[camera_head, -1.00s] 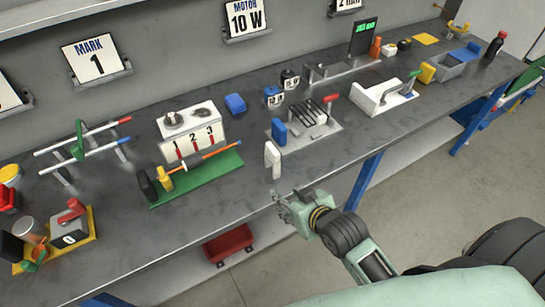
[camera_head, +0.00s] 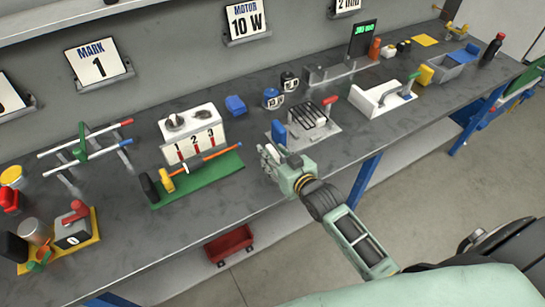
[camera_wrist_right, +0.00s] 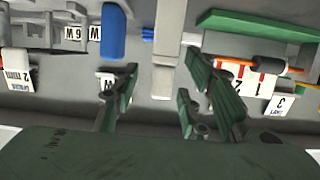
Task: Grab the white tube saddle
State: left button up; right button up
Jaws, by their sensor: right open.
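The white tube saddle (camera_wrist_right: 171,40) shows as an upright pale block in the right wrist view. It is in line with the gap between my right gripper's fingers, and clear space shows on both sides of it. My right gripper (camera_wrist_right: 158,88) is open. In the head view, the right gripper (camera_head: 268,153) is at the bench's front edge and hides most or all of the saddle. A similar blue saddle (camera_head: 279,132) stands just behind the gripper; it also shows in the wrist view (camera_wrist_right: 113,34), left of the white one. My left gripper is not in view.
A green stand with an orange-and-blue rod (camera_head: 200,178) is close by on the left. A grey slotted block (camera_head: 310,118) with a red handle is behind on the right. A white fixture with a green lever (camera_head: 382,100) is farther right. Bare bench (camera_head: 120,205) lies at left.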

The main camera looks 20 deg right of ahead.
jog(key=shift+w+a+f, duration=0.15)
jog(key=shift+w+f, duration=0.1)
jog(key=shift+w, duration=0.3)
jog(key=shift+c, duration=0.6)
grip_shut()
